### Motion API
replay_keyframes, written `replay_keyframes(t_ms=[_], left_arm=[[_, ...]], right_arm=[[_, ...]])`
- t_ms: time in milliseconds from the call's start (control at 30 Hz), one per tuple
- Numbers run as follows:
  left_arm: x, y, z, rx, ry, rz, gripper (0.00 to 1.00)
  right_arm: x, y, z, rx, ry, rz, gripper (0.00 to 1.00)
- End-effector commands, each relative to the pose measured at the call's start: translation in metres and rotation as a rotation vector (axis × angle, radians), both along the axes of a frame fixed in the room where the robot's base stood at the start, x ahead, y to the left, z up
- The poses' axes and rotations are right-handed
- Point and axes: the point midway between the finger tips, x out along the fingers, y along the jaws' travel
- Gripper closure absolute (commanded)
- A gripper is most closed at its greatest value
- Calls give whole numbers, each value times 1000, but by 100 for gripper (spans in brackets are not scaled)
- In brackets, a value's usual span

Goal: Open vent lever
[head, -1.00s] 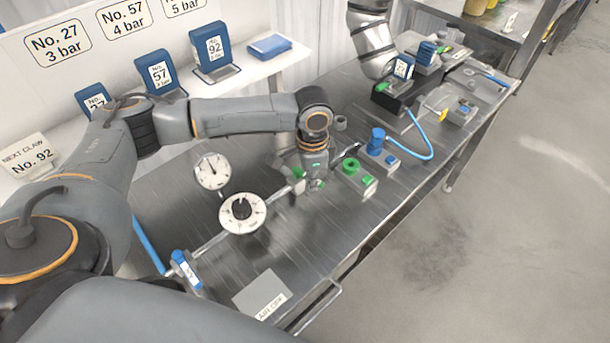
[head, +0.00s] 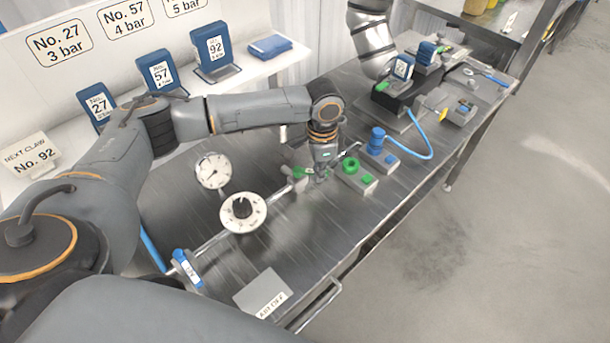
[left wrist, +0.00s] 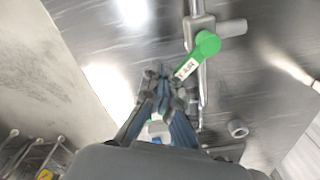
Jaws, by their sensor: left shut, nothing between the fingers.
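The vent lever (left wrist: 207,43) is green with a round hub and a white-labelled handle. In the left wrist view it sits over the metal pipe (left wrist: 203,85), its handle slanting down-left, at an angle to the pipe. In the head view the green lever (head: 300,172) is small and partly beside my gripper. My left gripper (head: 321,178) is shut and empty, pointing down just right of the lever. In the left wrist view its fingertips (left wrist: 156,72) are close to the handle's labelled end; I cannot tell whether they touch. My right gripper is not in view.
A pressure gauge (head: 212,170) and a white dial (head: 243,212) stand left along the pipe. A blue-handled valve (head: 184,266) is at its near end. A green button block (head: 358,174) and a blue-knobbed block (head: 378,146) stand close right of my gripper.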

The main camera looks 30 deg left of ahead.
Motion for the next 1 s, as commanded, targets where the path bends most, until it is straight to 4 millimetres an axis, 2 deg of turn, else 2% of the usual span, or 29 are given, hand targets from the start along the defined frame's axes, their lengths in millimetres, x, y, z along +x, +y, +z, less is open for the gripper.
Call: replay_keyframes(t_ms=[167,533,800,1000], left_arm=[[10,-1,-1,-1,1,0,100],[12,-1,-2,-3,3,-3,100],[30,4,-3,-2,2,-1,100],[33,5,-1,-1,2,-2,100]], right_arm=[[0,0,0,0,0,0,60],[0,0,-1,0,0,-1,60],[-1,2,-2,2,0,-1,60],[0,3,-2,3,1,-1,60]])
